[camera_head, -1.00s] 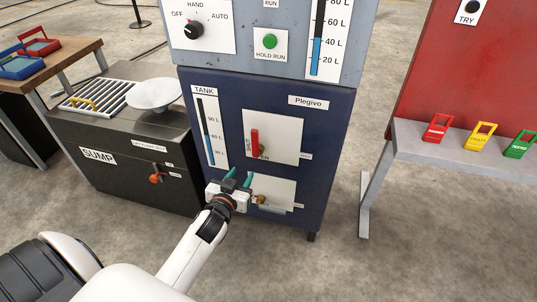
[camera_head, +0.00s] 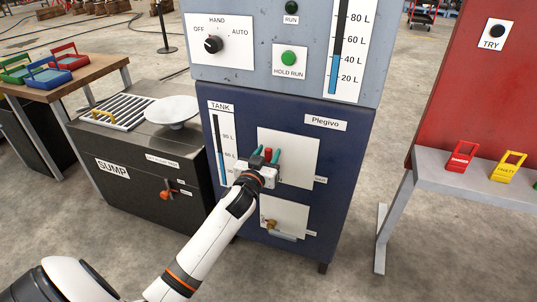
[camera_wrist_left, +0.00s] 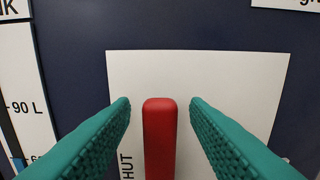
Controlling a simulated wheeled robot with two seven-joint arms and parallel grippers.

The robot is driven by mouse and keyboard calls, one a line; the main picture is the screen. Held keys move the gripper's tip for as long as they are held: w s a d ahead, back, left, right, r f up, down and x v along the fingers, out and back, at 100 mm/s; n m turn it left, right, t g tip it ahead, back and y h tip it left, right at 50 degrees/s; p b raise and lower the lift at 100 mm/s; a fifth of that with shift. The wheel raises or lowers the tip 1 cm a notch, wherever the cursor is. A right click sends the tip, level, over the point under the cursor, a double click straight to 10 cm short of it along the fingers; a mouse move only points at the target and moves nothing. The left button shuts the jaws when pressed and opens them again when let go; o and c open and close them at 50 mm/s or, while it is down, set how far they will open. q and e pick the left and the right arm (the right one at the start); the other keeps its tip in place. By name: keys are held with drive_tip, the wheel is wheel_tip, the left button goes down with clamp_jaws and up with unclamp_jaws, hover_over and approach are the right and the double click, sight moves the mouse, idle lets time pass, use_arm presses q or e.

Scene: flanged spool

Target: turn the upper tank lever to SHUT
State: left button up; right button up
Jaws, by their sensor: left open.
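The upper tank lever (camera_wrist_left: 160,135) is a red bar standing upright on a white plate (camera_head: 300,150) on the blue cabinet. Its top also shows between my fingers in the head view (camera_head: 268,153). My left gripper (camera_head: 267,154) is open in front of the plate. In the left wrist view, its teal fingers stand on either side of the lever, with a gap on both sides. The lever's lower end and pivot are hidden.
A second lever (camera_head: 270,224) with a brass hub sits on the lower white plate (camera_head: 291,216). The black sump box (camera_head: 140,185) stands to the left. A grey shelf with coloured tags (camera_head: 460,157) stands to the right. Floor is clear between cabinet and shelf.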

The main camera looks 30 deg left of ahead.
use_arm(q)
drive_tip(key=shift+w+a, duration=0.15)
drive_tip(key=shift+w, duration=0.4)
clamp_jaws()
